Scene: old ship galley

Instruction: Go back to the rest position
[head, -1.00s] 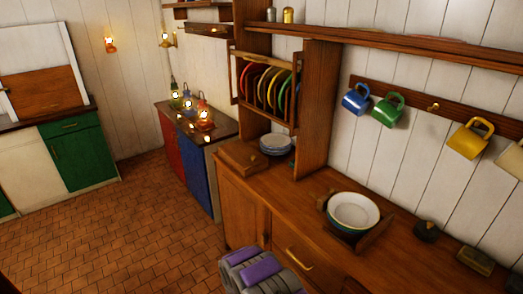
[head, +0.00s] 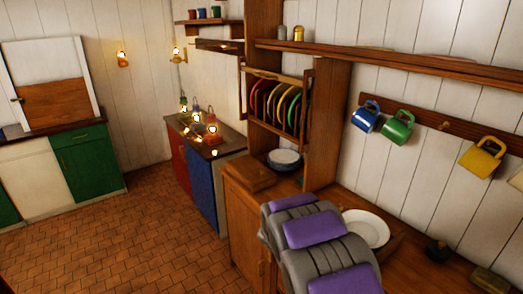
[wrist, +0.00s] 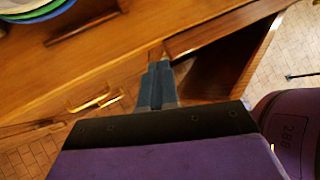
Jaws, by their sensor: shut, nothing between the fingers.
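My gripper (wrist: 157,85) shows in the wrist view with its two fingers together and nothing between them. It is in front of the wooden counter (wrist: 190,20), near a brass drawer handle (wrist: 95,100). In the head view my grey and purple arm rises at the lower middle and covers part of the counter (head: 435,275); the fingers are not visible there.
A white plate (head: 367,229) is on the counter, partly behind my arm. Bowls (head: 285,159) stand farther back beside a wooden box (head: 250,178). Mugs (head: 397,130) hang on the wall. Lit lanterns (head: 212,138) stand on the far cabinet. The tiled floor (head: 130,235) at left is clear.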

